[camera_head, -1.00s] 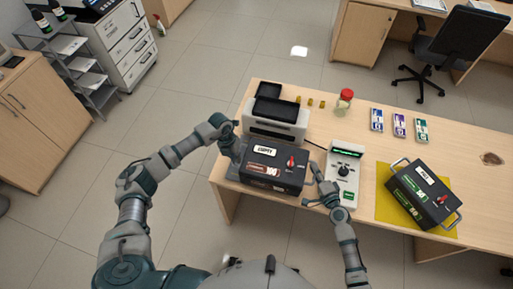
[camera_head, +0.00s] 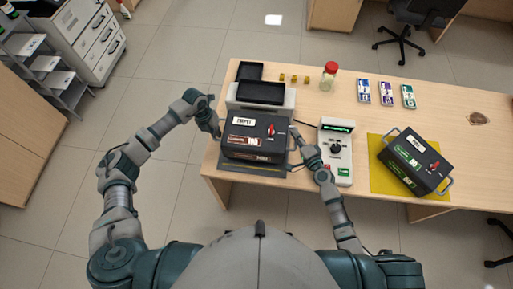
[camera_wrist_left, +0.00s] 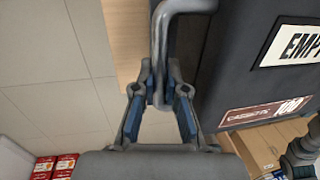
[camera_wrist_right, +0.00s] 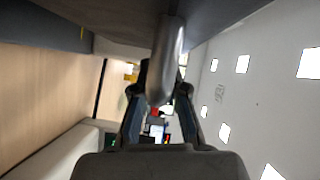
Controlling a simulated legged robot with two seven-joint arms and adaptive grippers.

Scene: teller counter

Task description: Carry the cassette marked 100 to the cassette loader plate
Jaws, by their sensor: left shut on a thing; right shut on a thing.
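The black cassette marked 100 (camera_head: 252,135), with an "EMPTY" label and a red knob on top, is held between my two grippers over the dark loader plate (camera_head: 237,164). A strip of the plate shows in front of it; whether they touch, I cannot tell. My left gripper (camera_head: 217,131) is shut on the left handle, a grey bar (camera_wrist_left: 162,50) in the left wrist view. My right gripper (camera_head: 297,145) is shut on the right handle, which shows in the right wrist view (camera_wrist_right: 167,60). The cassette also fills the left wrist view's right side (camera_wrist_left: 235,75).
A grey machine with black trays (camera_head: 262,93) stands directly behind the cassette. A control box with a black knob (camera_head: 336,155) stands close to its right. Another black cassette (camera_head: 415,160) lies on a yellow mat (camera_head: 380,183). A red-lidded jar (camera_head: 330,78) stands behind.

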